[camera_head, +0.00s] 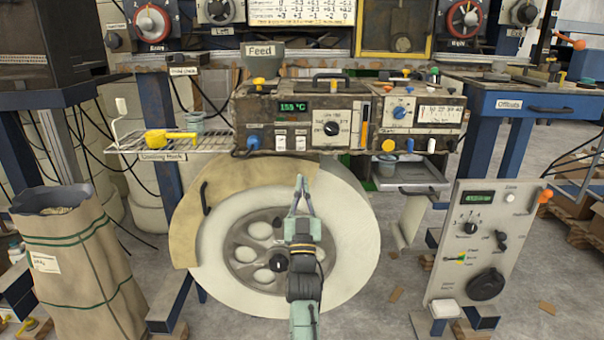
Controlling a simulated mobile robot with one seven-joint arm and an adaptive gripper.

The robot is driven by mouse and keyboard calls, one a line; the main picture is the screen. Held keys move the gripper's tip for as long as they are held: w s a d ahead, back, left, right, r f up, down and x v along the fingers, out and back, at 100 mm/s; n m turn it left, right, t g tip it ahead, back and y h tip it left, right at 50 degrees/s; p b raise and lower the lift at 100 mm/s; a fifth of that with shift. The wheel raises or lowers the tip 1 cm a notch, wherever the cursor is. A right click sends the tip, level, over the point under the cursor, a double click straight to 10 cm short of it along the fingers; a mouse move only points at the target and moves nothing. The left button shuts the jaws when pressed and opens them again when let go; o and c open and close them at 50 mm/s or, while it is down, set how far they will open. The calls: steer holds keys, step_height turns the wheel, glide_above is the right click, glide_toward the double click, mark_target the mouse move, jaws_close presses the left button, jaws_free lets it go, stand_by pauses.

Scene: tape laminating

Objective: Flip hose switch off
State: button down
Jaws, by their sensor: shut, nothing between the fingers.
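My gripper (300,180) is in front of the large white wheel, below the control box. No label in view can be read clearly as the hose switch. A grey upright panel (512,255) at the right carries a green display, knobs and a small yellow-green switch (461,258) with tiny labels. My gripper is apart from both panels.
The white wheel (350,235) stands behind my gripper. A wire rack (190,145) with a yellow tool is left of the box. A brown paper sack (85,265) stands at the left. A blue table (535,103) is at the right. Floor shows between the wheel and grey panel.

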steer(key=v, duration=0.4)
steer(key=shift+w+f+b, duration=0.1)
steer(key=shift+f+b, duration=0.1)
steer(key=shift+b, duration=0.2)
